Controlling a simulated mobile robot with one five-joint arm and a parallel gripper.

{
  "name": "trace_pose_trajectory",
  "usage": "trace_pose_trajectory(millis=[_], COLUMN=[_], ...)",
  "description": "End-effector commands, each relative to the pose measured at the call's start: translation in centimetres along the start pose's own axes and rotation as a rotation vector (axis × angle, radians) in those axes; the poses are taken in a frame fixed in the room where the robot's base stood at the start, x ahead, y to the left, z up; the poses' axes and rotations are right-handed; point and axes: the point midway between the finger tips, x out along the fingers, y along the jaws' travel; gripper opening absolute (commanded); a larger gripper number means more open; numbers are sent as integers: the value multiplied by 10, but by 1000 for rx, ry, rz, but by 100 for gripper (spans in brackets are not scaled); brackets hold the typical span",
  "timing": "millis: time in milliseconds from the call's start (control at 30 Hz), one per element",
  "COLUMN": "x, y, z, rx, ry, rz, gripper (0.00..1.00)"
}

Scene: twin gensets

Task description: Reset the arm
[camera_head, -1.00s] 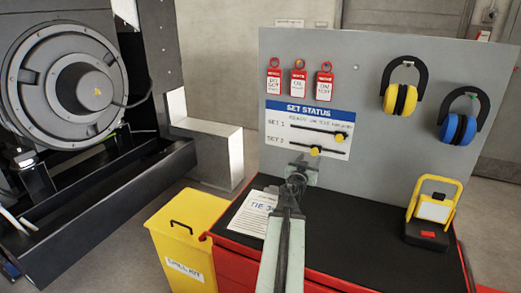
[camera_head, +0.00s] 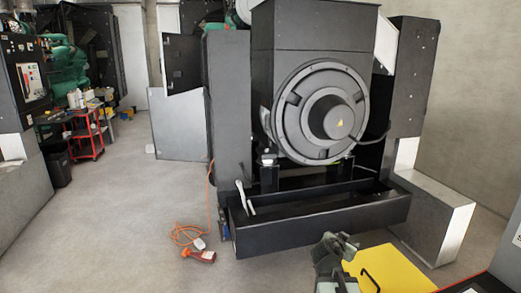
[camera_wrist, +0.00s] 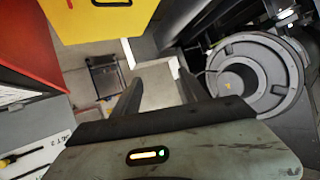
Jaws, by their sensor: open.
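My gripper (camera_head: 338,243) shows at the bottom of the head view, in front of the yellow spill kit bin (camera_head: 385,270). In the wrist view my gripper (camera_wrist: 157,85) has its two dark fingers apart with only floor and a grey block showing between them. It holds nothing. The fingers touch no object that I can see. Most of my arm lies below the head view's lower edge.
A large black genset (camera_head: 318,110) stands ahead on a black tray frame (camera_head: 320,222). An orange cable (camera_head: 185,235) and a red tool (camera_head: 200,256) lie on the floor. A red cart (camera_head: 85,135) stands far left. Floor at left (camera_head: 120,220) is clear.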

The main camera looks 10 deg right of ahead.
Motion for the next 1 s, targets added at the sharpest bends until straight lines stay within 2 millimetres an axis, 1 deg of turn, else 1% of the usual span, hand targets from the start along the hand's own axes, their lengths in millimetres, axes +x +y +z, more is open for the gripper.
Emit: trace_pose_trajectory(millis=[33, 67, 100, 167, 200, 233, 267, 300, 400, 467, 533, 633, 800, 833, 867, 1000], x=[-19, -30, -47, -74, -92, -107, -120, -138, -180, -192, -196, -197, -196, -196, -196, -195], y=[-26, -38, -50, -64, -68, -69, -65, -59, -50, -44, -41, -41, -41, -41, -41, -41], z=[31, 52, 81, 124, 151, 170, 188, 209, 239, 245, 247, 247, 247, 247, 247, 246], rx=[-44, -77, -130, -223, -294, -348, -407, -485, -674, -761, -829, -860, -858, -858, -857, -856], ry=[-95, -161, -255, -408, -516, -602, -693, -812, -1024, -1080, -1096, -1091, -1089, -1089, -1088, -1088], rz=[-13, -19, -27, -46, -65, -83, -105, -143, -271, -323, -351, -369, -368, -367, -367, -366], gripper=[51, 51, 51, 51, 51, 51, 51, 51, 51, 51, 51, 51, 51, 45, 37, 36])
